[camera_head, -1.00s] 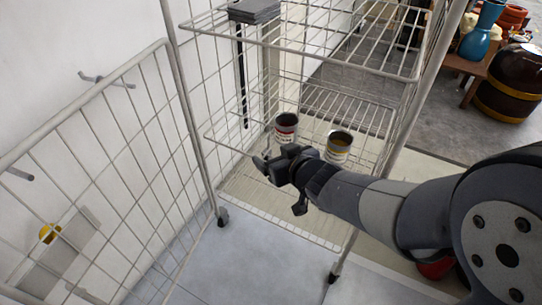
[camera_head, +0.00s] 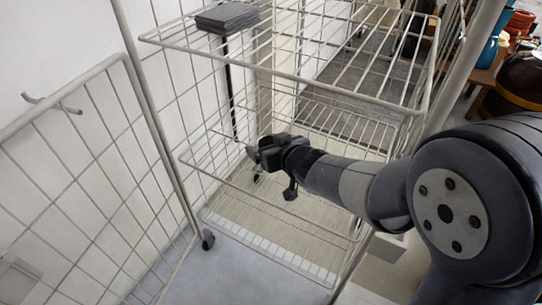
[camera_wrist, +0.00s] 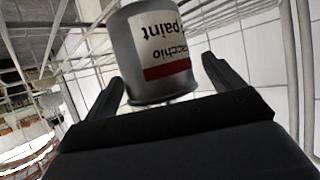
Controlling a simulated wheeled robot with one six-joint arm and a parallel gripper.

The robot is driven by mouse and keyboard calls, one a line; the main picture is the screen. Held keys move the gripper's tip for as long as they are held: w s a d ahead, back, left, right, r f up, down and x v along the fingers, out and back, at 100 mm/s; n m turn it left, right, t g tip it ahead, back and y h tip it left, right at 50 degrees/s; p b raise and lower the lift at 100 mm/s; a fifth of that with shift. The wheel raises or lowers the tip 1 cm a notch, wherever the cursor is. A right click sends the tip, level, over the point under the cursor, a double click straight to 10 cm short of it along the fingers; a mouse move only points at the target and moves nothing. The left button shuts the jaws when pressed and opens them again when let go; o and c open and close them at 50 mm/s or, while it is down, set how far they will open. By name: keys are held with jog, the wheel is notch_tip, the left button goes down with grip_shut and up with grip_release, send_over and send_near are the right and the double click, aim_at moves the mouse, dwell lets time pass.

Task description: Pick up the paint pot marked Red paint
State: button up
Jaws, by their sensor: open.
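In the wrist view a grey metal paint pot (camera_wrist: 160,58) stands between the two fingers of my gripper (camera_wrist: 163,82). The fingers are open, one on each side. I cannot tell whether either touches it. Its white label is upside down in this view and partly cut off. I read "acchio" and "paint" above a dark red band; the word Red does not show. In the head view my gripper (camera_head: 268,154) is at the wire rack's middle shelf. No pot can be made out clearly there; my gripper and arm hide part of that shelf.
The wire rack (camera_head: 184,158) has posts and shelf rails close around my arm. Dark flat items (camera_head: 228,18) lie on its top shelf. A wire mesh panel (camera_head: 70,170) stands at the left. Dark barrel and stools are at the upper right.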

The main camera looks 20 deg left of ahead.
jog(key=shift+c, duration=0.3)
jog(key=c, duration=1.1)
jog(key=shift+r, duration=0.1)
jog(key=shift+c, duration=0.2)
jog(key=shift+r+p, duration=0.75)
jog(key=shift+r, duration=0.05)
jog(key=shift+r+p, duration=0.8)
jog(key=shift+r, duration=0.15)
jog(key=s+d+b, duration=0.1)
jog(key=s+b, duration=0.3)
jog(key=s, duration=0.5)
jog(key=shift+s, duration=0.4)
jog(key=shift+s+d, duration=0.15)
jog(key=shift+s, duration=0.9)
jog(key=shift+s+d+f+p, duration=0.1)
jog(key=shift+s+d+p, duration=0.1)
jog(key=shift+s+p, duration=1.15)
jog(key=shift+s+d+p, duration=0.2)
jog(key=shift+s+p, duration=0.6)
jog(key=shift+s, duration=0.9)
